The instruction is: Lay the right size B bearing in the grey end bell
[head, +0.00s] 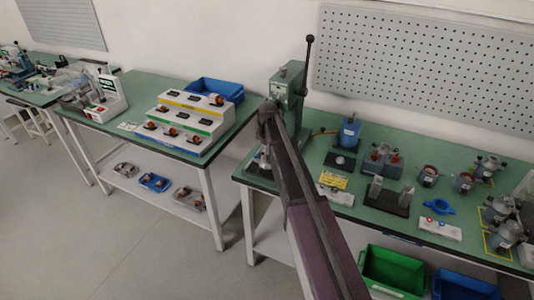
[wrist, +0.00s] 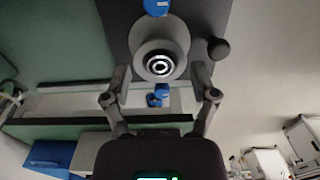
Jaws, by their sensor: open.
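In the wrist view my gripper (wrist: 160,76) is open, its two fingers spread wide with nothing touching them.
On the right bench are a blue-bodied device (head: 349,133), a dark stand with upright plates (head: 389,197), a blue ring part (head: 438,206) and a small white tray (head: 440,230). Several motor parts crowd the right end. A stepped rack (head: 188,121) stands on the left bench.

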